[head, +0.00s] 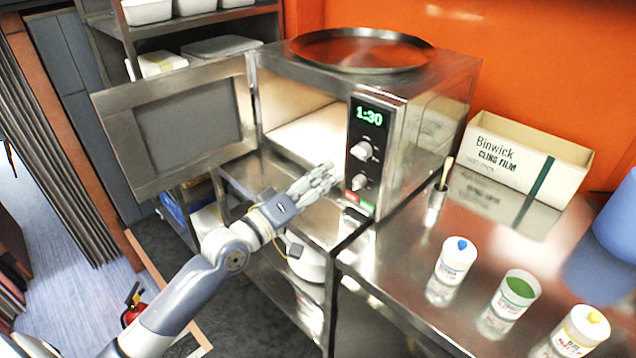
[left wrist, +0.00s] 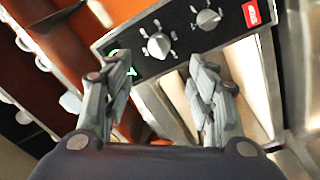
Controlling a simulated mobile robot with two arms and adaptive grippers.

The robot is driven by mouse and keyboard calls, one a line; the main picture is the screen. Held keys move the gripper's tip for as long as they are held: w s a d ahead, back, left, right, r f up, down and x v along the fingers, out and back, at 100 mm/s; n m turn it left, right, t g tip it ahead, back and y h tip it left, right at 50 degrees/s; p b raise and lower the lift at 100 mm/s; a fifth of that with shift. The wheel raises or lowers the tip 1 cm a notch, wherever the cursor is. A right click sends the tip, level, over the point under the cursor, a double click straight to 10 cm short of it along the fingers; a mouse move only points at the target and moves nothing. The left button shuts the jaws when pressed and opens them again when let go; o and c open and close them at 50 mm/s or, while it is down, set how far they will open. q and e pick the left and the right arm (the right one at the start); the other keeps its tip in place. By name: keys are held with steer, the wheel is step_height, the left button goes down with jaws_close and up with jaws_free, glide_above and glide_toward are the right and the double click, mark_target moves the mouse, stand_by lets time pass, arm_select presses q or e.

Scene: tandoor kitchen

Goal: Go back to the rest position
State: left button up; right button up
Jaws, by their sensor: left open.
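My left gripper (head: 322,181) reaches in from the left in the head view. It is in front of the microwave (head: 425,125), just below and left of its control panel. In the left wrist view my left gripper (left wrist: 160,90) has its two fingers apart with nothing between them. The fingers point at the control panel with its two knobs (left wrist: 158,45). The microwave door (head: 185,125) stands open to the left, and its lit inside looks empty. My right gripper is not in view.
A round metal tray (head: 362,49) lies on the microwave. On the steel counter to the right stand a cling film box (head: 520,160), several bottles, including a blue-topped one (head: 455,262), and a small metal cup (head: 434,205). A red fire extinguisher (head: 133,305) stands on the floor at lower left.

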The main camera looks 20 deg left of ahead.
arm_select(q)
steer(key=shift+s+a, duration=0.1)
steer(key=shift+s, duration=0.3)
